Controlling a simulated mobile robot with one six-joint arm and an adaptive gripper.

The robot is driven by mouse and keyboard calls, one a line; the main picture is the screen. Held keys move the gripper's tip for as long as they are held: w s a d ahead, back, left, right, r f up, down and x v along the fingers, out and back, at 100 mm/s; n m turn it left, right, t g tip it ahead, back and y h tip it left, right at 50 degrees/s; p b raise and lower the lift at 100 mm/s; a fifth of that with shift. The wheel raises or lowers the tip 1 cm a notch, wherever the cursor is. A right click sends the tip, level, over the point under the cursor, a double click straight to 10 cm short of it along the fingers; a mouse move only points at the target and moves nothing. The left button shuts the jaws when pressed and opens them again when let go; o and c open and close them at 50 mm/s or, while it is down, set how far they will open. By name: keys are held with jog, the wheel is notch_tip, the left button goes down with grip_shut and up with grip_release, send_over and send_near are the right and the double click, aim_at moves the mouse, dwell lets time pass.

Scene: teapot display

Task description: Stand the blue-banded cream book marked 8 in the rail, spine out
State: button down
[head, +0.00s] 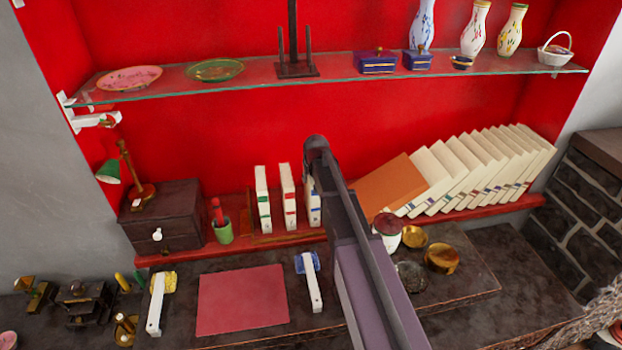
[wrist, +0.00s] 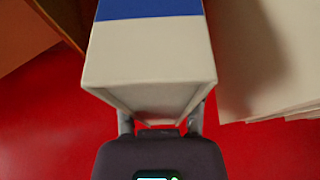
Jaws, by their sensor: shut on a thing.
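In the wrist view my gripper (wrist: 160,124) is shut on a cream book (wrist: 150,55) with a blue band across its far part. Its fingers lie on both sides of the near end. No number 8 shows. In the head view a cream book with a blue mark (head: 314,212) stands just left of my arm, partly covered by it; I cannot tell for sure that it is the held one. Left of it, a red-marked book (head: 288,198) and a green-marked book (head: 263,200) stand upright at the wooden rail (head: 250,212). My gripper is hidden in the head view.
Right of my arm an orange book (head: 390,186) and a row of cream books (head: 470,170) lean on the red shelf (head: 285,250). A glass shelf (head: 330,78) with china runs above. A red-lidded jar (head: 387,232) stands below.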

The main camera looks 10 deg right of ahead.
jog(key=shift+c, duration=0.8)
grip_release()
jog(key=shift+r, duration=0.1)
